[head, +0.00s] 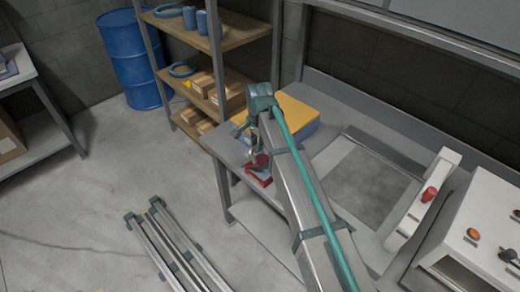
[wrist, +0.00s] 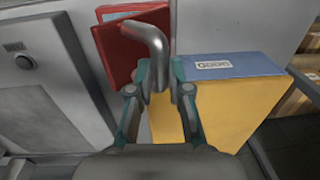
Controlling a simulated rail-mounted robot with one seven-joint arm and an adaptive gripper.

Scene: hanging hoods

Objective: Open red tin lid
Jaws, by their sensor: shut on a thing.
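The red tin (head: 260,178) stands near the front edge of the grey bench, and part of it shows at the top of the wrist view (wrist: 118,13). Its darker red lid (wrist: 128,45) looks tilted against the tin; how far it is open is hard to tell. A bent grey metal handle (wrist: 150,38) runs from the lid to between my fingers. My gripper (wrist: 160,85) is shut on this handle. In the head view my gripper (head: 254,152) is just above the tin, and my arm hides part of the bench beside it.
A yellow and blue box (wrist: 225,95) stands close to the right of my fingers in the wrist view. Shelves (head: 215,40) with cartons and a blue barrel (head: 133,60) are behind. A white machine with a red knob (head: 430,194) is at right. Metal rails (head: 160,235) lie on the floor.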

